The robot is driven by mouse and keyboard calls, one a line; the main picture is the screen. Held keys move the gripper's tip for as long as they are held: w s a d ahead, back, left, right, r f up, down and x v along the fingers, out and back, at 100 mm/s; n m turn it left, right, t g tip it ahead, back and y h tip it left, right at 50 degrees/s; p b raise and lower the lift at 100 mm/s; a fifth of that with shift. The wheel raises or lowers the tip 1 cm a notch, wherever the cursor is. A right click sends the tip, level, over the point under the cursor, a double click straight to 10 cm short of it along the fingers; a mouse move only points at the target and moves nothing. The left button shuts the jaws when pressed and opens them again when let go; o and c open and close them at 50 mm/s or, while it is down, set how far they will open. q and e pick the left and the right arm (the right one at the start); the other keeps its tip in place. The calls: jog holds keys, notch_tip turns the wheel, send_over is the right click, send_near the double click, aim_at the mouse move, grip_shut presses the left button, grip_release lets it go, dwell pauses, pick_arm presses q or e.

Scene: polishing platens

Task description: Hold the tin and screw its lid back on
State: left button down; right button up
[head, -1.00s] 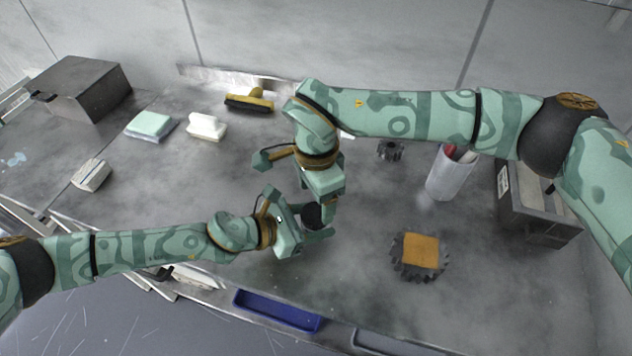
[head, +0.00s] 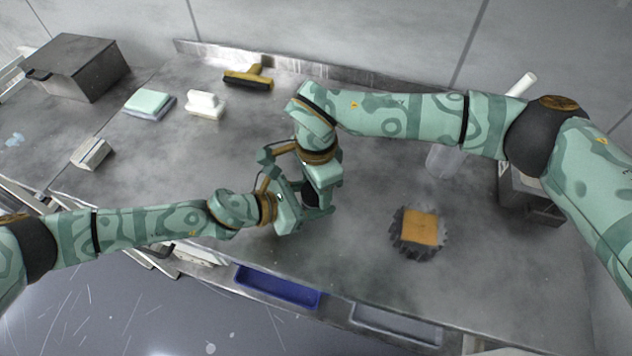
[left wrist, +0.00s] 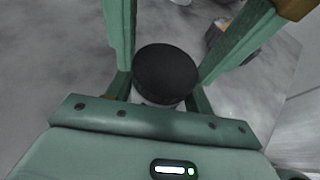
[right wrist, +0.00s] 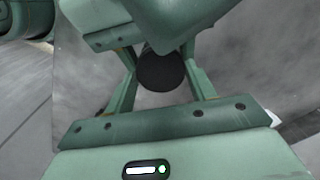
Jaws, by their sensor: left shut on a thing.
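A black round lid (left wrist: 166,72) shows between the fingers in the left wrist view, with a thin paler edge below it that may be the tin. In the right wrist view a dark round body (right wrist: 160,72) sits between the right fingers. In the head view only a dark bit (head: 310,190) shows between the two hands. My left gripper (head: 302,196) is shut on the tin, though its fingertips are mostly hidden. My right gripper (head: 319,203) is right against it, its fingers around the dark part; I cannot tell whether they touch it.
A toothed disc with an orange pad (head: 420,228) lies right of the hands. A pale cup (head: 442,162) stands behind, partly hidden by my right arm. A blue tray (head: 277,287) is at the front.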

jog(key=o, duration=0.3)
jog(key=shift+r, duration=2.3)
jog(key=o, duration=0.6)
jog(key=shift+c, duration=0.2)
notch_tip(320, 180, up, 12)
